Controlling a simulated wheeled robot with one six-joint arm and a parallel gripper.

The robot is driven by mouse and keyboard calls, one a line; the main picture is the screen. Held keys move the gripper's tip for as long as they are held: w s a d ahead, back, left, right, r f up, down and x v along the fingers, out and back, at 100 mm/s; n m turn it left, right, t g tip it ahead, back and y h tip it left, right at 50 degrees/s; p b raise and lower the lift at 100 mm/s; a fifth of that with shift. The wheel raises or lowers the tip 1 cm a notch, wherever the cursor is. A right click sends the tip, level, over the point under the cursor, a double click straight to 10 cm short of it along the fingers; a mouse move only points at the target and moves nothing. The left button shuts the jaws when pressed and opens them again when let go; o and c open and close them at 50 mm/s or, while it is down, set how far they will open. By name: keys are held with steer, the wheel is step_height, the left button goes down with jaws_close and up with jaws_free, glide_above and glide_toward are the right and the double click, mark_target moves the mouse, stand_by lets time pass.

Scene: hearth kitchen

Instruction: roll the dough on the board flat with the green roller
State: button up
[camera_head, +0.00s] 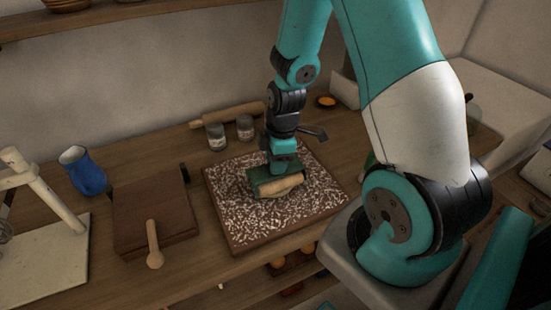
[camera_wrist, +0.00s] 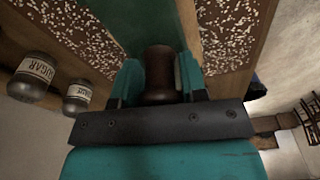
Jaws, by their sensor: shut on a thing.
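My gripper (camera_head: 284,163) points down over the floured board (camera_head: 232,212) and is shut on the green roller (camera_head: 262,183). In the wrist view the jaws (camera_wrist: 158,85) close around the roller's brown handle (camera_wrist: 159,66), with the dark green body (camera_wrist: 140,22) beyond it. The pale dough (camera_head: 283,186) lies near the middle of the board, right at the roller. The roller and gripper hide part of it. I cannot tell whether the roller presses on the dough or is just above it.
Two labelled jars (camera_head: 216,136) and a plain wooden rolling pin (camera_head: 228,114) stand and lie behind the board. Left are a brown block (camera_head: 150,212) with a wooden spoon (camera_head: 153,246), a blue jug (camera_head: 83,170) and a white stand (camera_head: 45,190). Bare counter separates the block and board.

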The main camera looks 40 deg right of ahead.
step_height(320, 180, up, 7)
steer(key=p, duration=0.5)
steer(key=shift+f, duration=0.15)
steer(key=shift+f, duration=0.1)
stand_by(0.4)
steer(key=shift+w+d+f+b, duration=0.1)
steer(key=shift+w+f+b, duration=0.15)
steer(key=shift+f+b, duration=0.55)
steer(key=shift+w+d+f+b, duration=0.1)
steer(key=shift+w+f+b, duration=0.1)
steer(key=shift+f+b, duration=0.65)
steer(key=shift+w+f+b, duration=0.25)
steer(key=shift+f+b, duration=0.25)
steer(key=shift+f, duration=0.6)
steer(key=shift+f+b, duration=0.55)
steer(key=shift+f, duration=0.1)
steer(key=shift+w+r, duration=0.1)
